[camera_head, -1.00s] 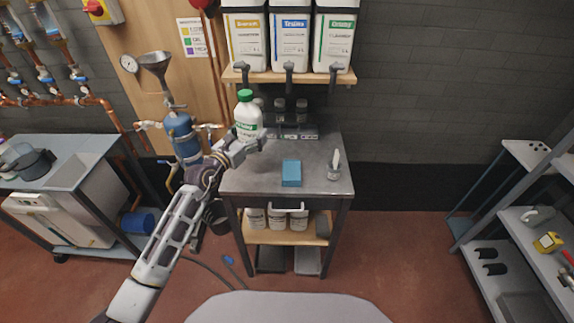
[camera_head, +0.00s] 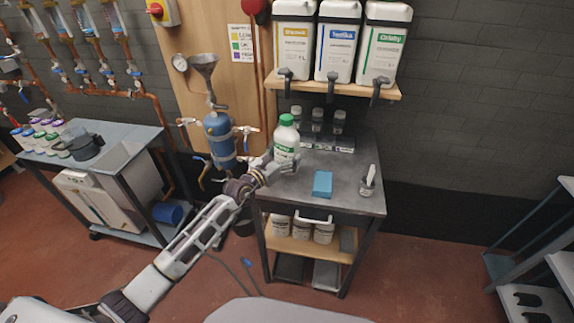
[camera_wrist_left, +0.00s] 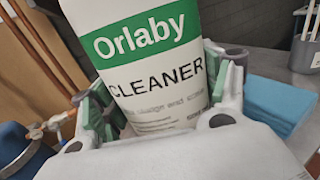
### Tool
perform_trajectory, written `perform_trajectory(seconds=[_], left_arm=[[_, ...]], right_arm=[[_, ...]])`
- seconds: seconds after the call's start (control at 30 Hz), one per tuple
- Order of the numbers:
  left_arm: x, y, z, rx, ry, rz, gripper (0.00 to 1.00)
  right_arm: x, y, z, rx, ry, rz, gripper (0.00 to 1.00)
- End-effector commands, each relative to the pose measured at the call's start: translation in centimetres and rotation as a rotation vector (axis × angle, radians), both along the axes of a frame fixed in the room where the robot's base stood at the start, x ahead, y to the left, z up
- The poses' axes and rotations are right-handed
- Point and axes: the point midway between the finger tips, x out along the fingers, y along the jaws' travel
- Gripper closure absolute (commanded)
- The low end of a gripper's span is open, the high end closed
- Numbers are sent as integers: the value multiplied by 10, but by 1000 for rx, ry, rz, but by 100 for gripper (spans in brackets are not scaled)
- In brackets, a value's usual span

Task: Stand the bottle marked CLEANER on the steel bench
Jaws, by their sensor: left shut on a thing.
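The CLEANER bottle (camera_head: 286,138) is white with a green cap and a green label band. The wrist view shows it close up, with "Orlaby CLEANER" on its label (camera_wrist_left: 150,70). My left gripper (camera_head: 282,163) is shut on its lower part, with green finger pads on both sides of it in the wrist view. The bottle looks near upright in the head view, at the left part of the steel bench (camera_head: 343,188). Its base is hidden by the gripper, so I cannot tell whether it touches the top. My right gripper is not in view.
A blue folded cloth (camera_head: 322,184) and a grey cup with a tool in it (camera_head: 368,182) are on the bench. Several small jars stand in a rack (camera_head: 318,143) at its back. A shelf (camera_head: 335,87) with large containers hangs above. A blue tank (camera_head: 219,138) is left of the bench.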

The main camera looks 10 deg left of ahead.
Motion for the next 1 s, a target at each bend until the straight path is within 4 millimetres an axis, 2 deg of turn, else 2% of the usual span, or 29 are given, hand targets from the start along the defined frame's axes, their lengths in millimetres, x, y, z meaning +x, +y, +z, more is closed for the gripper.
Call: perform_trajectory(seconds=[0.17,0.37,0.8,1.0], left_arm=[[1,1,2,-2,-6,2,69],[1,0,1,-2,-6,1,69],[1,1,-34,-2,-6,1,69],[1,1,-36,-3,-5,2,69]], right_arm=[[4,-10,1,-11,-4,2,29],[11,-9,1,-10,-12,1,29],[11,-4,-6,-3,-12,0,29],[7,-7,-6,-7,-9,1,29]])
